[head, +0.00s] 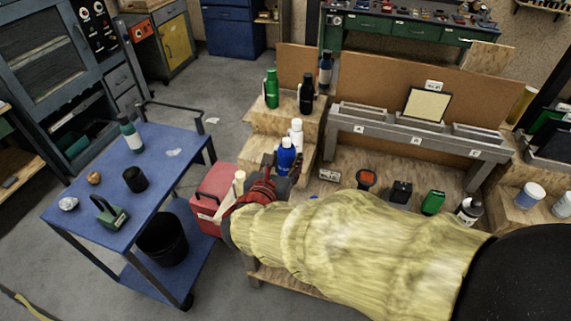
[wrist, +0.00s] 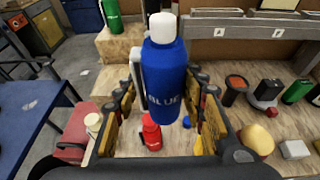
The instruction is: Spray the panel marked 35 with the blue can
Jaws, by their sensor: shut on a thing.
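The blue can (wrist: 165,75) is upright between the fingers of my gripper (wrist: 163,108), with BLUE on its side and a white top. In the head view my gripper (head: 283,172) is shut on the blue can (head: 287,155), by the wooden steps. A pale yellowish panel (head: 427,104) in a dark frame stands upright on the grey rack (head: 400,133), to the right of the can. A small white tag (head: 433,86) sits above it; its number is too small to read surely.
A green can (head: 271,88) and dark cans stand on the wooden steps (head: 258,115). A white can (head: 296,132) stands behind the blue one. A red bottle (wrist: 151,132) stands below my gripper. Several small items lie right of it. A blue cart (head: 85,190) and red box (head: 208,195) are left.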

